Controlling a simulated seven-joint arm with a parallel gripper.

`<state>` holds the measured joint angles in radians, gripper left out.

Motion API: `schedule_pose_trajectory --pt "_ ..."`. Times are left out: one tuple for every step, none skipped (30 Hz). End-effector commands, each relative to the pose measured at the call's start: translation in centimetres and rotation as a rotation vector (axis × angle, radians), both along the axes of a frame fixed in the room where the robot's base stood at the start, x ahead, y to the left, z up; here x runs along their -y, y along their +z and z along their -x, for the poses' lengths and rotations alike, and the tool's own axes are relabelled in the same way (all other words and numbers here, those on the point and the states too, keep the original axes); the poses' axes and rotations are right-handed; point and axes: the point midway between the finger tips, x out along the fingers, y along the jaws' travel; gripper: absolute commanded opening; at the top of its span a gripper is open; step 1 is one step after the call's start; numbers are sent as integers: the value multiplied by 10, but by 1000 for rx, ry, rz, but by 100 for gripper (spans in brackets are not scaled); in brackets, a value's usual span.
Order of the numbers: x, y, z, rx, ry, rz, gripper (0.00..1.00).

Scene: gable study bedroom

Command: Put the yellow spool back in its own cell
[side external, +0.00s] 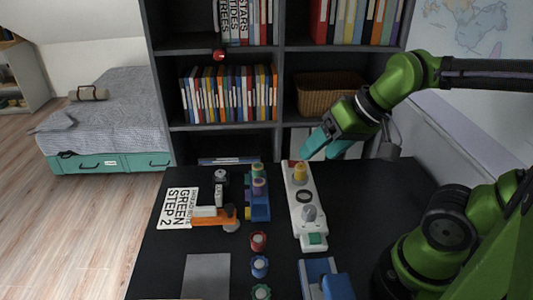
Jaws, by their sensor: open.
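The yellow spool (299,173) stands upright near the far end of a long white board (294,186), close to a red patch. A blue rack (260,210) stands left of the board; a greenish spool (257,170) and a purple-topped spool (259,187) are at its far part. Its nearer part looks bare, but single cells are too small to make out. My gripper (326,147), with teal fingers, is open and empty, above and to the right of the yellow spool, apart from it.
The board also carries a dark ring (304,196), a grey knob (309,213) and a green square (315,239). Red (258,241), blue (259,265) and green (261,291) spools stand in front of the rack. A lettered card (176,208) lies left.

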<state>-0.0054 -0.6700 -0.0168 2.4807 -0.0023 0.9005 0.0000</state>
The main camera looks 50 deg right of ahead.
Motion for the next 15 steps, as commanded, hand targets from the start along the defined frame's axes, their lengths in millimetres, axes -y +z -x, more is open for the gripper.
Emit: schedule_pose_trajectory --pt "4 -2 -11 -38 -13 -6 66" --pt "8 -3 -17 -64 -32 -16 66" --pt "13 -4 -27 -107 -80 -39 66" --pt "18 -6 -35 -143 -129 -60 66" --pt "24 -6 -43 -181 -189 -85 66" --pt "32 -8 -54 -233 -281 -120 66" --pt "38 -10 -62 -272 -358 -145 66" --pt "45 -12 -70 -312 -441 -170 66" --pt "54 -15 -81 -363 -560 -201 66" --pt "62 -18 -89 -399 -660 -225 66" --pt "69 -21 -96 -434 -762 -246 66" --pt "79 -24 -105 -471 -898 -270 66" --pt "86 -26 -111 -496 -1004 -288 66" --pt "92 -28 -116 -516 -1106 -303 66" --pt "101 -30 -123 -535 -1243 -322 66"
